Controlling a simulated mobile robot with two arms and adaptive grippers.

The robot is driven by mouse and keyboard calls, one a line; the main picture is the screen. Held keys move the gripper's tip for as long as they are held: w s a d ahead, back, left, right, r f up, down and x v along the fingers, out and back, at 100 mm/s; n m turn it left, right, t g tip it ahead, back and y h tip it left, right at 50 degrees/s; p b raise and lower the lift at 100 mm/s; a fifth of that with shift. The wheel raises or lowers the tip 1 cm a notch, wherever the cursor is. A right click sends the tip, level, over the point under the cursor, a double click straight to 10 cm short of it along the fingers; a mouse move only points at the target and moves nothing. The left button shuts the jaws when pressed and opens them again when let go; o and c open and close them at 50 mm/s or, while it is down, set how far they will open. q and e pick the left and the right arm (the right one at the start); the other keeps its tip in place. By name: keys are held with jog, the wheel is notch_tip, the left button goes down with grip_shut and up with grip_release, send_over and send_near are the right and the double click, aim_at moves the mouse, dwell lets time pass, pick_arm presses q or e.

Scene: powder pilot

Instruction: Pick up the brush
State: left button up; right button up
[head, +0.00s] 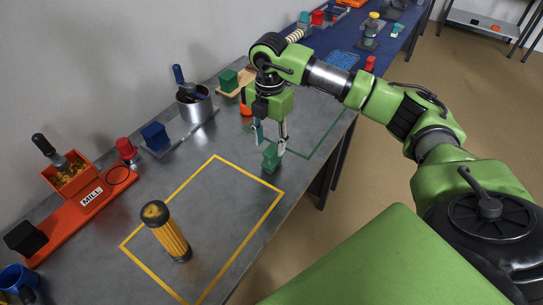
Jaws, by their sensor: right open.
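No brush can be told for certain. A tool with a blue handle (179,75) stands tilted in a metal cup (196,107), its lower end hidden inside; it may be a brush. A ribbed yellow cylinder with a dark, worn top (170,236) stands inside the yellow outline. My right gripper (269,143) points down at the right side of the table, with its fingers apart. A small green block (271,157) shows at its fingertips; I cannot tell whether they touch it. My left gripper is not in view.
An orange mill (75,207) with a grain bin and a dark-handled tool (47,147) stands at left. A red-topped piece (126,149) and blue block (155,135) are behind. A blue mug (17,279) is at lower left. The yellow-outlined area (232,205) is mostly clear.

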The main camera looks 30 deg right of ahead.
aim_at(272, 149)
jog(key=shift+f, duration=0.55)
jog(key=f, duration=0.1)
jog(key=f+p, duration=0.1)
jog(key=f, duration=0.2)
jog(key=shift+s+d+f, duration=0.15)
jog(key=shift+d+f, duration=0.05)
jog(key=shift+d, duration=0.05)
jog(key=shift+f, duration=0.2)
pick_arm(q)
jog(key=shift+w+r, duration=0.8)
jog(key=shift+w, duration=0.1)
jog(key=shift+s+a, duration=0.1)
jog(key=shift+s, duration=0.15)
pick_arm(e)
grip_shut()
